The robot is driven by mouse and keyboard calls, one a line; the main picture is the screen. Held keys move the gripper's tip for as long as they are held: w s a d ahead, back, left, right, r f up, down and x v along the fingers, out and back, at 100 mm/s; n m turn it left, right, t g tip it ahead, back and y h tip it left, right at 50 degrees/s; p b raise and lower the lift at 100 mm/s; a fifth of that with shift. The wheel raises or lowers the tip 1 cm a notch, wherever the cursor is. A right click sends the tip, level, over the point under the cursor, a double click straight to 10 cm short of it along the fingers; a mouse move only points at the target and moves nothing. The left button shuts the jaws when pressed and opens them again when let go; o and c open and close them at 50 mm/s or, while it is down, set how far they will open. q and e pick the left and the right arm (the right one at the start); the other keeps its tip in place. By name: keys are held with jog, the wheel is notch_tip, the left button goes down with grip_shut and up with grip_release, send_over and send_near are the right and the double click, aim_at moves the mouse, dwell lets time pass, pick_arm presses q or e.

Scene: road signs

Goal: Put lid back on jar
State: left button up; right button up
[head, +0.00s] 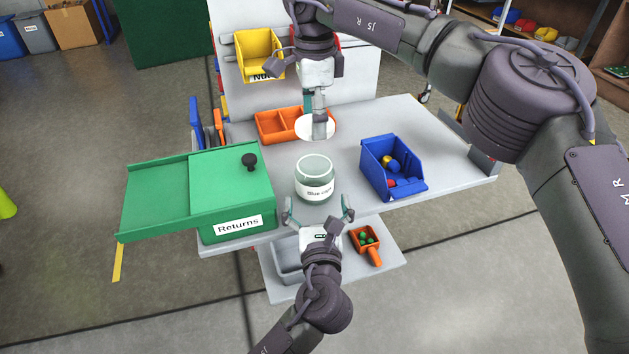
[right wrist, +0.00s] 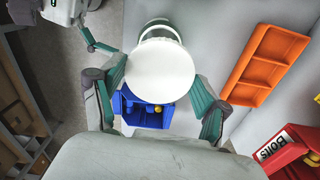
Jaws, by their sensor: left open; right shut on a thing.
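The glass jar (head: 314,167) stands upright on the grey table, its top uncovered and its label reading "Blue caps". My right gripper (head: 316,112) is shut on the round white lid (head: 303,128) and holds it above the table, behind the jar in the head view. In the right wrist view the lid (right wrist: 160,70) lies between the fingers and partly covers the jar (right wrist: 160,28); the exact grip is hidden. My left gripper (head: 318,211) is open at the near side of the jar, one finger to each side; contact cannot be told.
A green "Returns" box (head: 235,182) with a sliding cover stands left. A blue bin (head: 404,197) with small parts stands right. An orange divided tray (head: 272,126) lies behind the jar. A lower shelf holds an orange scoop (head: 374,254). Table right of the tray is clear.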

aim_at(314, 164)
pick_arm(q)
jog(key=w, duration=1)
jog(key=shift+w+a, duration=0.3)
jog(key=c, duration=1.5)
jog(key=shift+c, duration=0.2)
pick_arm(e)
jog(key=shift+w+f, duration=0.15)
jog(key=shift+f, duration=2.35)
